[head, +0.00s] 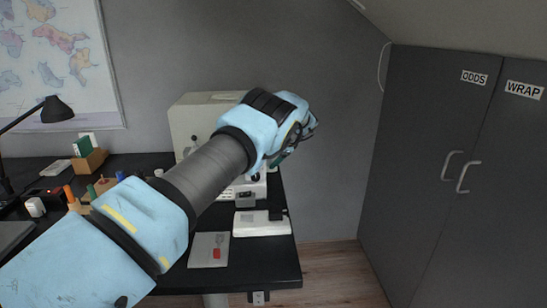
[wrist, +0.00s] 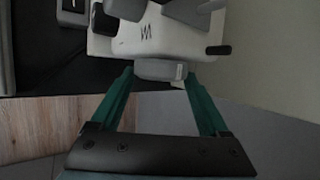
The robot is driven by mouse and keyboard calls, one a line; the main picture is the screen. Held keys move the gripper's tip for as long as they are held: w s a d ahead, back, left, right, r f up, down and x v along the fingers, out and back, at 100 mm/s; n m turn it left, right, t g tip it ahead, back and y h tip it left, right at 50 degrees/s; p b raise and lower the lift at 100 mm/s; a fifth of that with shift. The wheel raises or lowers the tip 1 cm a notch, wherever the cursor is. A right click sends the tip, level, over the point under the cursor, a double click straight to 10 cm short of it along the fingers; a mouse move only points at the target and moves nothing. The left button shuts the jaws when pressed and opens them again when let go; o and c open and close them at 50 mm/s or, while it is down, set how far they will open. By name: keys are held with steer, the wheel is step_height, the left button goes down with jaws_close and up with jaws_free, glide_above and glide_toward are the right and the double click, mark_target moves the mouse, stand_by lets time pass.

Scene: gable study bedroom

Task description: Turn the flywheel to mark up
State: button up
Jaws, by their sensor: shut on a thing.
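In the wrist view my gripper (wrist: 159,74) has its two green fingers on either side of a grey, rounded wheel, the flywheel (wrist: 160,69), at the end of a white machine (wrist: 150,38). The fingers are shut on it. I cannot make out a mark on the flywheel. A dark zigzag sign shows on the machine's white body. In the head view the machine (head: 250,187) stands on the desk, mostly hidden by my arm. My gripper (head: 284,157) shows there only as a bit of green beyond the wrist, and the flywheel is hidden.
A cream box (head: 194,115) stands at the back of the black desk (head: 270,257). A white pedal-like thing (head: 260,224) and a grey card (head: 207,250) lie in front. A lamp (head: 55,109) is at left. Dark cupboards (head: 440,130) stand right, with free floor between.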

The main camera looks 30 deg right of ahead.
steer(key=o, duration=1.2)
steer(key=shift+o, duration=0.2)
steer(key=b+v, duration=0.3)
steer(key=v, duration=0.7)
steer(key=shift+s+r, duration=0.2)
steer(key=shift+r, duration=0.1)
